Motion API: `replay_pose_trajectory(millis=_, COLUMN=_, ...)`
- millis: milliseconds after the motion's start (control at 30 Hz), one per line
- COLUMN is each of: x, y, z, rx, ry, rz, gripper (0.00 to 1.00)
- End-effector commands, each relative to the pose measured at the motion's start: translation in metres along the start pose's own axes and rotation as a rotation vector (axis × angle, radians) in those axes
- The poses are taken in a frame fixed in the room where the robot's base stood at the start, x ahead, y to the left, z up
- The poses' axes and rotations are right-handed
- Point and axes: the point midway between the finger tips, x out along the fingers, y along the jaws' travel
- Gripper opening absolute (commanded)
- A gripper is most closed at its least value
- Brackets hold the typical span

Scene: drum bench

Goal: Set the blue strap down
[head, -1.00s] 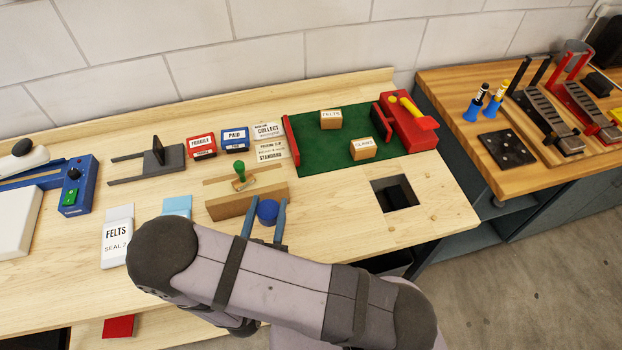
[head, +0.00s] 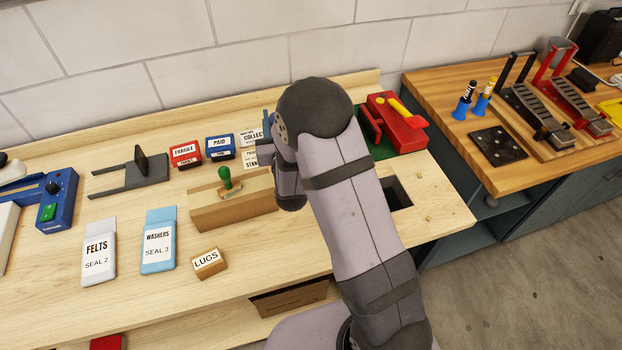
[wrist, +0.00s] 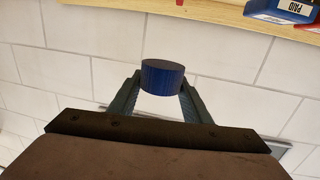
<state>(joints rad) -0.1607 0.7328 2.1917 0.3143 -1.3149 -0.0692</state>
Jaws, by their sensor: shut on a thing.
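The blue strap (wrist: 163,77) shows in the wrist view as a short blue roll, held between the two fingertips of my gripper (wrist: 161,90). My gripper is shut on it, with the pale tiled wall behind and the bench edge at the top of the picture. In the head view my arm hides the strap. Only a bluish finger part (head: 267,122) shows there, beside the white label cards at the back of the bench.
A wooden block with a green-handled stamp (head: 226,178), a LUGS box (head: 208,263), WASHERS (head: 159,240) and FELTS (head: 98,252) packets are on the bench. A square hole (head: 398,192) is at right.

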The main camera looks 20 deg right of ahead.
Motion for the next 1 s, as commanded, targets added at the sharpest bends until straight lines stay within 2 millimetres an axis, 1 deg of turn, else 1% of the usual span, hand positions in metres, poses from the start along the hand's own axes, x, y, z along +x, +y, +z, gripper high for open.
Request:
replay_pose_trajectory(millis=33, x=0.008, y=0.007, z=-0.002, rx=0.0, ry=0.006, rz=-0.027, gripper=0.22)
replay_pose_trajectory(millis=200, x=0.025, y=0.014, z=-0.016, rx=-0.007, ry=0.006, rz=-0.156, gripper=0.22)
replay_pose_trajectory(millis=333, x=0.031, y=0.021, z=-0.024, rx=-0.012, ry=0.005, rz=-0.249, gripper=0.22)
replay_pose_trajectory(millis=500, x=0.034, y=0.032, z=-0.031, rx=-0.019, ry=0.003, rz=-0.369, gripper=0.22)
replay_pose_trajectory(millis=633, x=0.032, y=0.042, z=-0.035, rx=-0.023, ry=0.004, rz=-0.46, gripper=0.22)
replay_pose_trajectory(millis=800, x=0.025, y=0.059, z=-0.033, rx=-0.03, ry=0.003, rz=-0.588, gripper=0.22)
replay_pose_trajectory(millis=867, x=0.02, y=0.066, z=-0.03, rx=-0.031, ry=0.002, rz=-0.637, gripper=0.22)
replay_pose_trajectory(millis=1000, x=0.003, y=0.089, z=-0.017, rx=-0.036, ry=0.001, rz=-0.766, gripper=0.22)
